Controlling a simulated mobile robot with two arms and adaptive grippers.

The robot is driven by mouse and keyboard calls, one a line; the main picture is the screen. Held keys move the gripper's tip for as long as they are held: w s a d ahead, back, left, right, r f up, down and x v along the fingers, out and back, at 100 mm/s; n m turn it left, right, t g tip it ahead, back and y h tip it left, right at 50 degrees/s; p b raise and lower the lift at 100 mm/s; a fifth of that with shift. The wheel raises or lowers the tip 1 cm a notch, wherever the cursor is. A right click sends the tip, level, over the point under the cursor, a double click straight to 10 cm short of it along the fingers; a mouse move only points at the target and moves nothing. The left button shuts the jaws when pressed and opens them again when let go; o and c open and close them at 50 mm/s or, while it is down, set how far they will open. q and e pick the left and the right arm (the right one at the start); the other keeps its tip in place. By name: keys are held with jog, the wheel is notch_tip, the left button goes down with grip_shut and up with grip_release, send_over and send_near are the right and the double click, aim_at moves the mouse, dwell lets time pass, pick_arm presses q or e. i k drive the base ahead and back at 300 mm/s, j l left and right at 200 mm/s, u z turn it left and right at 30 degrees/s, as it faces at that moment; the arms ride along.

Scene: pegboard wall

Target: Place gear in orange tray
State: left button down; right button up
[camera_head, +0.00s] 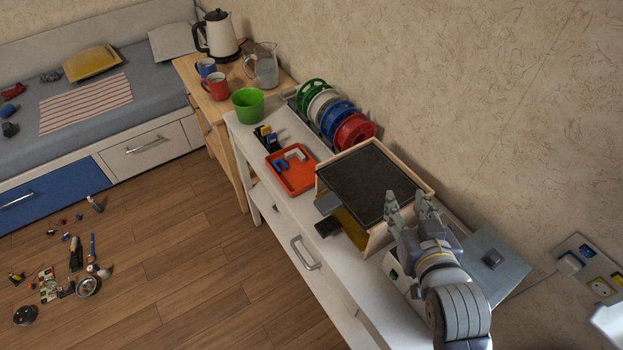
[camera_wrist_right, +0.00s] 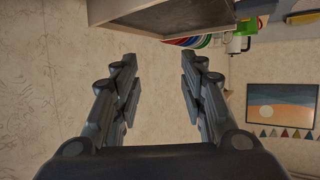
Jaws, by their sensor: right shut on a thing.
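The orange tray (camera_head: 299,187) lies on the white bench in the head view, with small blue and pale pieces in it. I cannot make out a gear for sure in either view. My right gripper (camera_head: 411,199) is above the bench at the near corner of the dark-topped wooden box, to the right of the tray and apart from it. In the right wrist view, its fingers (camera_wrist_right: 158,62) stand apart and wall shows between them. No held thing can be made out, so its grip is unclear. My left gripper is not in view.
The wooden box (camera_head: 321,181) stands between the orange tray and my right gripper. It also shows in the wrist view (camera_wrist_right: 160,18). Small items lie on the floor.

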aim_at(309, 173)
jog(key=z, duration=0.8)
jog(key=i+j+z, duration=0.1)
jog(key=j+z, duration=1.25)
jog(key=j, duration=0.4)
jog(key=k+j+z, duration=0.15)
jog(key=j, duration=0.65)
jog(key=k+j+z, duration=0.1)
jog(key=j, duration=0.3)
jog(key=k+j+z, duration=0.1)
jog(key=j, duration=0.25)
jog(key=k+j, duration=0.15)
jog(key=j, duration=0.25)
jog(key=k+j, duration=0.1)
jog(key=j, duration=0.25)
jog(key=k+j, duration=0.1)
jog(key=j, duration=0.3)
